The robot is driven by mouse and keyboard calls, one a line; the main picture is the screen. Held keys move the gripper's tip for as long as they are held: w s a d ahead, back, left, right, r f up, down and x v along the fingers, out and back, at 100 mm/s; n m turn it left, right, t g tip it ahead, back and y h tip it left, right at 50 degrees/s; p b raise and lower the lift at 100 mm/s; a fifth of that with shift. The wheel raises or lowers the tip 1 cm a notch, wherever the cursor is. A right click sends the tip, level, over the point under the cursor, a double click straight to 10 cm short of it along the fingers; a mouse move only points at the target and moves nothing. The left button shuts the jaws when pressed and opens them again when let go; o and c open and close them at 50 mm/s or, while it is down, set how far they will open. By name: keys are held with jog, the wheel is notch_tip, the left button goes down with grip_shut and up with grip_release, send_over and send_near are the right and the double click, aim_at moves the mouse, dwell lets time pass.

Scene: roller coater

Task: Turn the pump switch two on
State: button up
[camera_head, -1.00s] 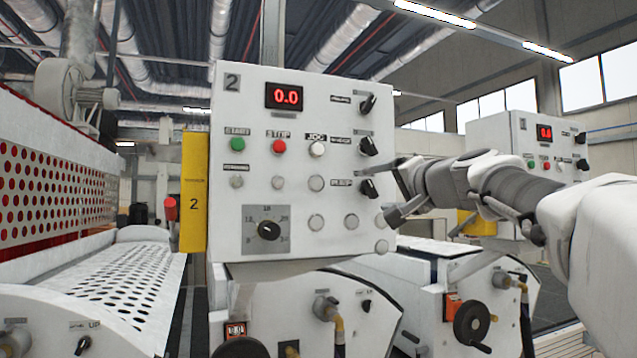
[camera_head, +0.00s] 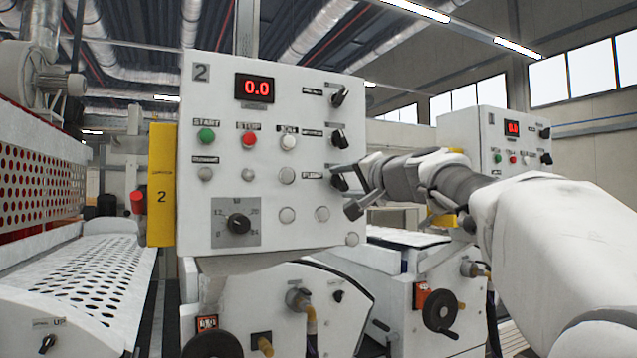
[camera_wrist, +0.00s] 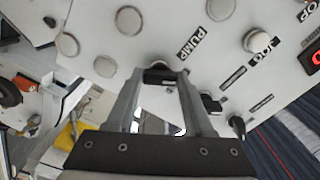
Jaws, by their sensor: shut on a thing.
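The white control panel (camera_head: 215,120) marked 2 faces me. Its black pump switch (camera_head: 340,180) sits at the right edge, beside the PUMP label (camera_head: 312,176). My gripper (camera_head: 346,189) reaches it from the right. In the wrist view the switch (camera_wrist: 160,72) lies between the two fingertips of my gripper (camera_wrist: 161,74), right by the PUMP label (camera_wrist: 190,45). The fingers are shut on the switch and cover part of it. The knob's exact angle is hard to tell.
Two more black switches (camera_head: 339,138) sit above the pump switch. Buttons and a dial (camera_head: 238,223) cover the panel front. A second panel (camera_head: 485,135) stands behind my arm at the right. A perforated white machine bed (camera_head: 85,270) is at the left.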

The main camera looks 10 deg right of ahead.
jog(key=shift+m, duration=0.4)
grip_shut()
jog(key=m+p, duration=0.1)
jog(key=m, duration=0.3)
jog(key=shift+m, duration=0.4)
jog(key=m+p, duration=0.1)
jog(key=m, duration=0.5)
jog(key=shift+p, duration=0.3)
jog(key=shift+m, duration=0.3)
jog(key=o, duration=1.3)
grip_release()
jog(key=shift+s+d, duration=0.1)
jog(key=b+v, duration=0.3)
jog(key=v, duration=1.4)
jog(key=shift+s, duration=0.1)
